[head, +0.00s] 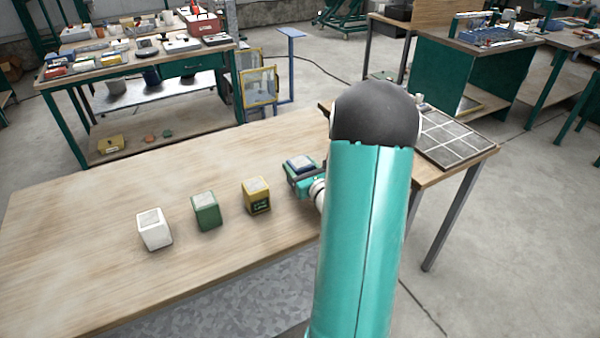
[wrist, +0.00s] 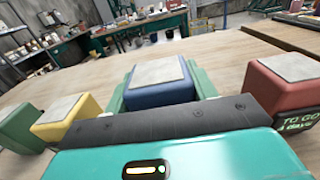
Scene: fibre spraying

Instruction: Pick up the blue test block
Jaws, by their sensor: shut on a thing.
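The blue test block (wrist: 160,94) has a pale grey top and stands between the two green fingers of my gripper (wrist: 160,88) in the wrist view. The fingers press on its left and right sides, so the gripper is shut on it. In the head view the blue block (head: 299,163) shows at the end of my arm, partly hidden by my gripper (head: 300,172). I cannot tell clearly whether its base touches the table.
On the wooden table (head: 90,220) a yellow block (head: 256,196), a green block (head: 206,211) and a white block (head: 154,230) stand left of my gripper. A red block (wrist: 284,90) stands close on the right. A gridded tray (head: 447,138) lies at the right. The left tabletop is clear.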

